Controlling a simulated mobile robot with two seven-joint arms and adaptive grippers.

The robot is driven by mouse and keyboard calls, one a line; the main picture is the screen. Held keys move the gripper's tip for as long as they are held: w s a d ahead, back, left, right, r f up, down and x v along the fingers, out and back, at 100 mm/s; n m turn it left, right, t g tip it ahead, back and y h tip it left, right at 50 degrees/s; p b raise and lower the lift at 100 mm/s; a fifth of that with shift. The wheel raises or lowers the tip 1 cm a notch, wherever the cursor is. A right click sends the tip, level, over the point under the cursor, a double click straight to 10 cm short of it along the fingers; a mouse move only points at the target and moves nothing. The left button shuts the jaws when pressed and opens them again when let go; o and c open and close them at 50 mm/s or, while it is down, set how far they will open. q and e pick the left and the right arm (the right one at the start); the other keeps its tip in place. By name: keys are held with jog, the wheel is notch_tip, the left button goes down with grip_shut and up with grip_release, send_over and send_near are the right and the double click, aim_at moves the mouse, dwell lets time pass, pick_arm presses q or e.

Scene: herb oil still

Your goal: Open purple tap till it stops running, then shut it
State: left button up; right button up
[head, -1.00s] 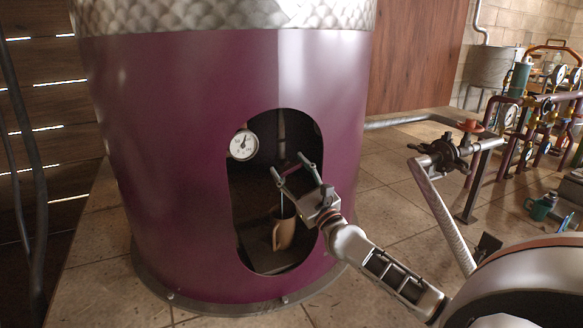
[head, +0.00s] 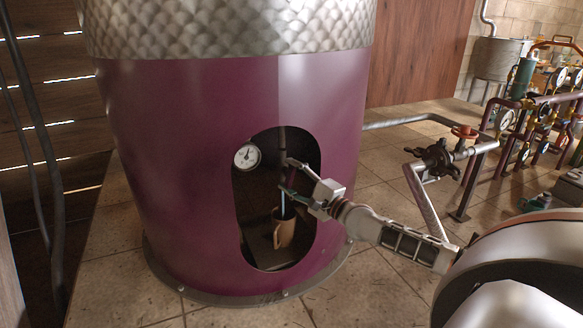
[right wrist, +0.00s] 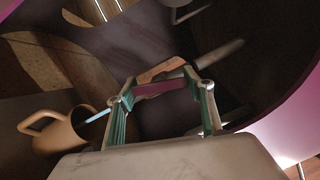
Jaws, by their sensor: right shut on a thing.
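The purple tap shows in the right wrist view as a purple handle (right wrist: 162,89) between my fingertips, with a copper-coloured part behind it. It sits inside the opening of the big purple still (head: 200,110). My right gripper (head: 288,176) reaches into this opening and is shut on the handle; its fingers also show in the right wrist view (right wrist: 163,92). A thin pale-blue stream (head: 283,203) runs down into a tan mug (head: 284,233) below the tap. The mug also shows at the left of the wrist view (right wrist: 62,137). My left gripper is not in view.
A round white dial (head: 247,156) is at the opening's upper left. The rim of the opening stands close around my right gripper. Pipes with a red-handled valve (head: 464,132) and gauges stand at the right. The tiled floor (head: 390,185) between is mostly clear.

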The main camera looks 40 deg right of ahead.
jog(key=shift+r+n+g+p, duration=0.1)
jog(key=shift+n+g+p, duration=0.2)
jog(key=shift+n+p, duration=0.35)
jog(key=shift+n, duration=0.35)
jog(key=shift+n+g+p, duration=0.3)
jog(key=shift+n+p, duration=0.25)
jog(key=shift+n, duration=0.05)
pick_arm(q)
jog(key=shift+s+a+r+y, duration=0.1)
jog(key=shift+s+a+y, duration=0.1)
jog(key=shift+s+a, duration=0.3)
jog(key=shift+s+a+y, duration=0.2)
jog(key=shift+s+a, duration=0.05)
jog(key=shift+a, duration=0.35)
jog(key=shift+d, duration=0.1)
pick_arm(e)
jog(key=shift+f+n, duration=0.2)
jog(key=shift+n, duration=0.1)
jog(key=o, duration=0.8)
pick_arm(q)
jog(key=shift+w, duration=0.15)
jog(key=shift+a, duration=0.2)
